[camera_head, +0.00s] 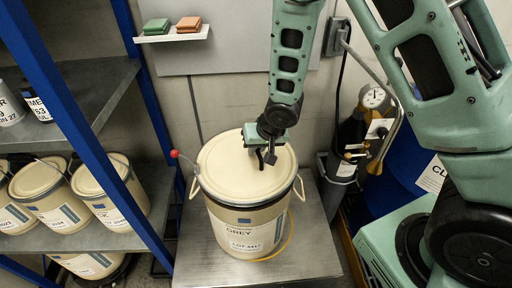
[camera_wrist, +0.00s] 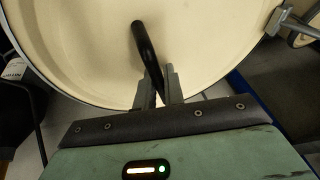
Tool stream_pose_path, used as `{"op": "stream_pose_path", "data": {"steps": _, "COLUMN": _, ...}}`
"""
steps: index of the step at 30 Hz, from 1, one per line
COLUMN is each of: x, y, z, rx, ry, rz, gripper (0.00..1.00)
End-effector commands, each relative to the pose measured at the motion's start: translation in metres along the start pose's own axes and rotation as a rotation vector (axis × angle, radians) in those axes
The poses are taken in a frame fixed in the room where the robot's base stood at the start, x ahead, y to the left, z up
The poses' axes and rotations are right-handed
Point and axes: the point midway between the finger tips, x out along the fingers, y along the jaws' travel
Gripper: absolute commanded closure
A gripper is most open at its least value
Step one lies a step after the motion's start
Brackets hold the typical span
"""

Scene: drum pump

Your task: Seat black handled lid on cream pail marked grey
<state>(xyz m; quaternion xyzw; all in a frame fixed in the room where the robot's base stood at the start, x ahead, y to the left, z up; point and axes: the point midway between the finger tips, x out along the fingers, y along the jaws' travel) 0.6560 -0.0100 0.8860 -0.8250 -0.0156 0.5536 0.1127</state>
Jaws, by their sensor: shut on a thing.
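The cream lid (camera_head: 238,178) lies over the mouth of the cream pail (camera_head: 246,232), whose label reads GREY. The lid looks roughly level and in line with the pail's rim; I cannot tell whether it is fully down. My gripper (camera_head: 268,152) is above the lid, shut on its black handle. In the wrist view, the fingers (camera_wrist: 160,88) pinch the near end of the black handle (camera_wrist: 146,45), and the lid (camera_wrist: 200,35) fills the upper picture. The pail's body is hidden there. A lever with a red knob (camera_head: 174,153) sticks up at the pail's left side.
The pail stands on a grey metal table (camera_head: 310,250). A blue-framed shelf (camera_head: 100,160) with several cream pails is at the left. A black cylinder with a gauge (camera_head: 373,97) and a blue drum (camera_head: 400,165) stand at the right. A small ledge (camera_head: 172,35) is behind.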

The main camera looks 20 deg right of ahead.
Motion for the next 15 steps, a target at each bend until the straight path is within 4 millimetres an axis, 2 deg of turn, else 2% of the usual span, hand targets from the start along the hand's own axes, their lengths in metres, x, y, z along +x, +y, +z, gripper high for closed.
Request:
{"op": "stream_pose_path", "data": {"steps": 1, "x": 0.009, "y": 0.001, "z": 0.003, "rx": 0.0, "ry": 0.001, "rz": -0.001, "gripper": 1.0}}
{"op": "stream_pose_path", "data": {"steps": 6, "x": 0.018, "y": 0.003, "z": 0.007, "rx": -0.002, "ry": 0.001, "rz": -0.002, "gripper": 1.0}}
{"op": "stream_pose_path", "data": {"steps": 15, "x": 0.019, "y": 0.004, "z": 0.007, "rx": -0.001, "ry": 0.002, "rz": -0.002, "gripper": 1.0}}
